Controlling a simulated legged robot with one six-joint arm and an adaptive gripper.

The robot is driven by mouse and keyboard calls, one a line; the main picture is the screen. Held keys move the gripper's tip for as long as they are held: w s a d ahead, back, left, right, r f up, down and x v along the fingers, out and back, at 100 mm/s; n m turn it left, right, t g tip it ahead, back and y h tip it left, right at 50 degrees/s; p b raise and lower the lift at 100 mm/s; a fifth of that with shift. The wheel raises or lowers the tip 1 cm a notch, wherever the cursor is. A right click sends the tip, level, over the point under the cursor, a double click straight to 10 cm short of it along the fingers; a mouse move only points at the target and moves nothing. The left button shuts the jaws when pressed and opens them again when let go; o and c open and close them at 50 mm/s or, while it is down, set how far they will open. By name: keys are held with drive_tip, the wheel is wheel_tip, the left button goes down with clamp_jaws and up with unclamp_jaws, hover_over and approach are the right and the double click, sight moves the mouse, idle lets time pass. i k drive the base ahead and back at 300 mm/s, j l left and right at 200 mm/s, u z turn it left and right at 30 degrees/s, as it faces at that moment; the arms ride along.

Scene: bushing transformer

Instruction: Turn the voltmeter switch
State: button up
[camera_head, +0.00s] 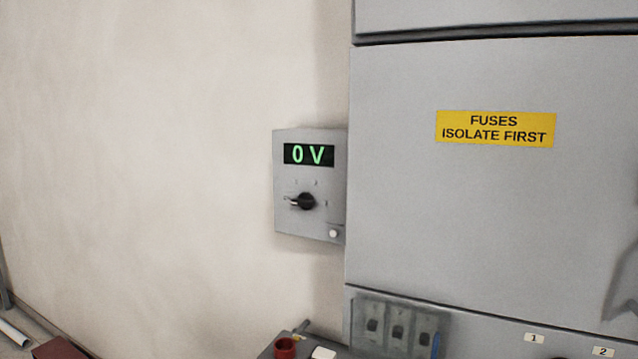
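The voltmeter (310,222) is a small grey box at the left side of a large grey cabinet, against the pale wall. Its dark display (309,155) reads "0 V" in green. Below the display is the black rotary switch (305,201), with its light-marked pointer end toward the left. Small marks surround the knob, too small to read. A small round white button (333,233) sits at the box's lower right corner. Nothing covers the switch. My gripper is not in view.
The grey cabinet (430,220) fills the right, with a yellow "FUSES ISOLATE FIRST" label (496,128). Below are a clear-covered panel with several dark switches (398,328) and a red round object (285,347). A dark red object (60,349) lies lower left.

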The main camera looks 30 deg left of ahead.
sight(305, 201)
drive_tip(key=u, duration=1.35)
